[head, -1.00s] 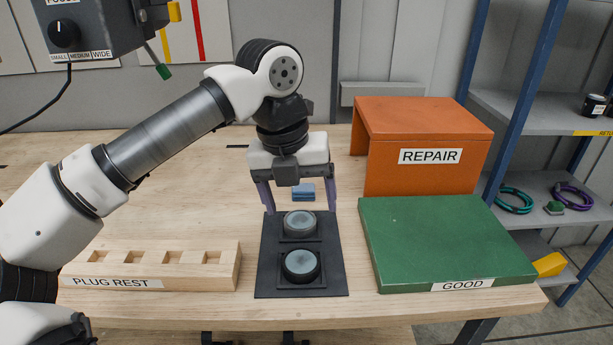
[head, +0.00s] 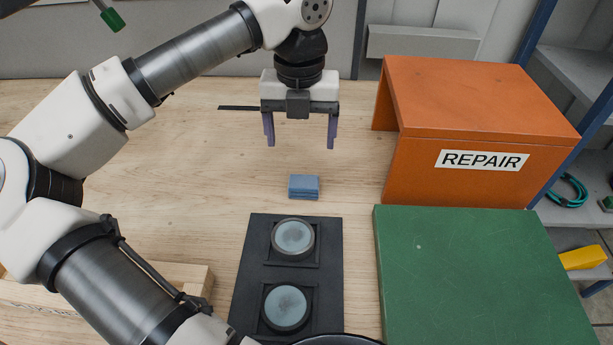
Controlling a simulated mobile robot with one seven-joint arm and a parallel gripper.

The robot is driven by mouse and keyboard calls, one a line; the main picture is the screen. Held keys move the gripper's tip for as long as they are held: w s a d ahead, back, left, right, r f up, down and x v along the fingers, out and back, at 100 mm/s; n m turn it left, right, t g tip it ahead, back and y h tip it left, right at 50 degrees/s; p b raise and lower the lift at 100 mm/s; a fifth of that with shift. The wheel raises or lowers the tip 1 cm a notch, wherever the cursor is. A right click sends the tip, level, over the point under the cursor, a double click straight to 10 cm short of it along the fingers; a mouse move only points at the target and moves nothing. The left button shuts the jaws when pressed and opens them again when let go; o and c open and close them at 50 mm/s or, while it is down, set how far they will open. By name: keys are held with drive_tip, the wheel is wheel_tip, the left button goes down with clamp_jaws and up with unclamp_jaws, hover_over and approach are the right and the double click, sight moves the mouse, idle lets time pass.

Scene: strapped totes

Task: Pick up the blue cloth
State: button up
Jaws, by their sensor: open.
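The blue cloth (head: 304,187) is a small folded rectangle lying flat on the wooden bench, just behind the black board. My gripper (head: 300,144) is open and empty, with its two purple fingers pointing down and spread apart. It appears above and behind the cloth in the head view, apart from it. The cloth is in full view.
The black board (head: 250,265) with two round grey-topped pieces (head: 293,237) lies in front of the cloth. A wooden block (head: 190,280) is at front left. The bench left of the cloth is clear.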

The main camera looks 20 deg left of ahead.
hover_over(304, 181)
drive_tip(key=f, duration=0.5)
drive_tip(key=shift+a+f+p, duration=0.25)
drive_tip(key=shift+f+p, duration=0.1)
drive_tip(key=shift+p, duration=0.05)
drive_tip(key=shift+d+f+p, duration=0.15)
drive_tip(key=shift+f+p, duration=0.4)
drive_tip(key=shift+f, duration=0.9)
drive_tip(key=shift+d+f+p, duration=0.1)
drive_tip(key=shift+f+p, duration=0.4)
drive_tip(key=shift+f, duration=0.9)
drive_tip(key=c, duration=1.1)
drive_tip(key=shift+o, duration=0.2)
drive_tip(key=shift+r, duration=0.15)
wheel_tip(304, 181, up, 20)
drive_tip(key=b, duration=0.3)
drive_tip(key=o, duration=0.4)
drive_tip(key=shift+s, duration=0.1)
drive_tip(key=c, duration=0.3)
